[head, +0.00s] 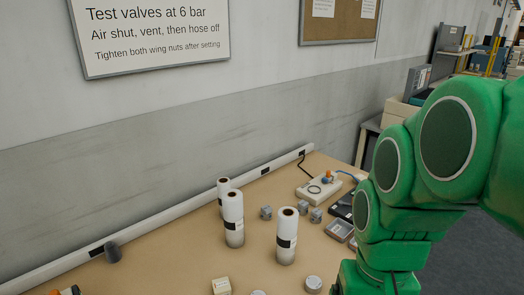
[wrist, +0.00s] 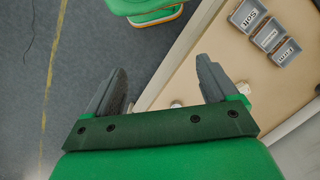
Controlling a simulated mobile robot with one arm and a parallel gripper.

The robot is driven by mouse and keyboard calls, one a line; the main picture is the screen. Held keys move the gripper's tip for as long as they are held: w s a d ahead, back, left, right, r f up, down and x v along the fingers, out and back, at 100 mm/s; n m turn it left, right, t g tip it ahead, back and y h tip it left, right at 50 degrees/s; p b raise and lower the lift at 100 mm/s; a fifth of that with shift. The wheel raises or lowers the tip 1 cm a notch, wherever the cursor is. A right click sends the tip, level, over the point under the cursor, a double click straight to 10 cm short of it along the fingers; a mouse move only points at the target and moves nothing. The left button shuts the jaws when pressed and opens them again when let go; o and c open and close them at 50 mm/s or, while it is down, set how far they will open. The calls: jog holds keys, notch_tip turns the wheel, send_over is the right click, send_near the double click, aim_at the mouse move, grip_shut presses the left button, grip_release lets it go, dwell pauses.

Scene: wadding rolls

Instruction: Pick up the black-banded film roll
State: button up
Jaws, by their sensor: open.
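The black-banded film roll (head: 287,235) stands upright on the tan bench in the head view. It is white with a dark core hole on top and a black band around its upper middle. My gripper (wrist: 162,66) is open and empty in the wrist view, above the bench's edge and the floor. No roll can be made out between its fingers. The head view shows my green arm at right, but not the gripper's fingers.
Small grey blocks (head: 266,212) and a white device (head: 320,188) stand behind the rolls. A cream block (head: 221,286) and a round pale item (head: 313,284) lie at the front. Labelled grey trays (wrist: 268,38) sit on the bench in the wrist view. A wall closes the back.

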jog(key=w+a+r+m+y, duration=0.3)
jog(key=w+a, duration=0.4)
jog(key=w, duration=0.9)
jog(key=w+a+m+t+y, duration=0.1)
jog(key=w+a+m+y, duration=0.35)
jog(key=w, duration=1.05)
jog(key=w+a+r+m+y, duration=0.2)
jog(key=w+a+m, duration=0.3)
jog(key=w+a, duration=0.8)
jog(key=w+a+f+m+t+y, duration=0.1)
jog(key=w+f+m+y, duration=0.15)
jog(key=w, duration=0.65)
jog(key=w+f+m+t+y, duration=0.1)
jog(key=w+f+m, duration=0.25)
jog(key=w, duration=0.65)
notch_tip(320, 180, down, 18)
jog(key=x, duration=0.7)
jog(key=shift+s+a, duration=0.2)
jog(key=shift+a, duration=0.2)
jog(key=shift+c, duration=0.5)
jog(key=c, duration=1.1)
